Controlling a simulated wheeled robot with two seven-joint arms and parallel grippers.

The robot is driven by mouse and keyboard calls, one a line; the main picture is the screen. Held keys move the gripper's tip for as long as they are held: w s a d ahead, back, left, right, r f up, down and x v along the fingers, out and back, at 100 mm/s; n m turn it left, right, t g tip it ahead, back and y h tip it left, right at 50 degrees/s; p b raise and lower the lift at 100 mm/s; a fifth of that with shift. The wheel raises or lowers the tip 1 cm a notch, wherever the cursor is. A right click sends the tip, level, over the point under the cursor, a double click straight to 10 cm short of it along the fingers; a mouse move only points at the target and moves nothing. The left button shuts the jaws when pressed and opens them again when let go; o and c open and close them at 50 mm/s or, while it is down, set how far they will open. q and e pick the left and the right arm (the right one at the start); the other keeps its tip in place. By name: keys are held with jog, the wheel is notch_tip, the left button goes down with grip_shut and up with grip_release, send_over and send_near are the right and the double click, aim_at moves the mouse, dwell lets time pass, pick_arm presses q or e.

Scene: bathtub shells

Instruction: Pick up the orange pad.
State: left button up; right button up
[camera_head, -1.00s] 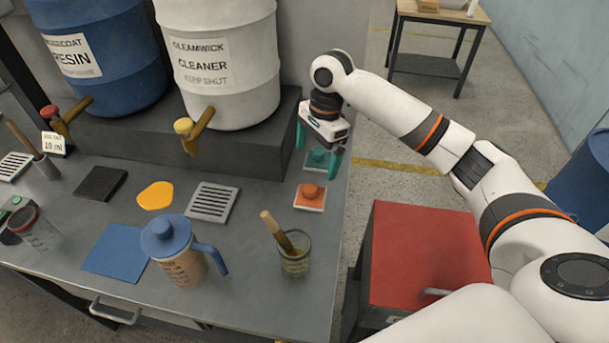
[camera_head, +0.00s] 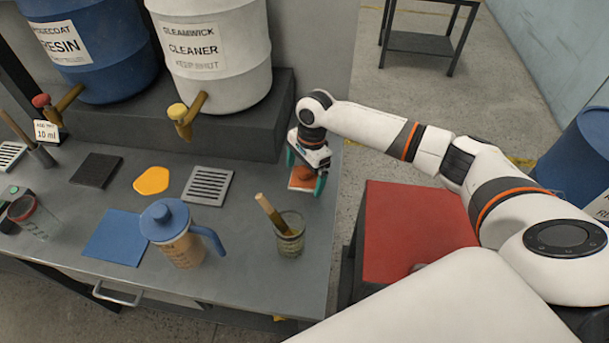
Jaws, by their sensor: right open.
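The orange pad (camera_head: 302,184), a small flat square with a knob on top in the earlier frame, lies on the grey bench near its right edge. My right gripper (camera_head: 305,173) is over it, pointing down, with its green fingers apart on either side of the pad. The gripper hides the knob and part of the pad. I cannot tell whether the fingers touch it. The green pad behind it is hidden by the gripper. My left gripper is not in view.
A glass with a wooden-handled brush (camera_head: 289,240) stands in front of the pad. A metal grate (camera_head: 207,186), a yellow-orange puddle (camera_head: 152,180) and a blue-lidded pitcher (camera_head: 179,236) are to the left. A white drum (camera_head: 215,55) stands on the ledge behind.

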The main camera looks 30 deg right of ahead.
jog(key=c, duration=0.6)
jog(key=shift+r, duration=0.1)
jog(key=shift+c, duration=0.2)
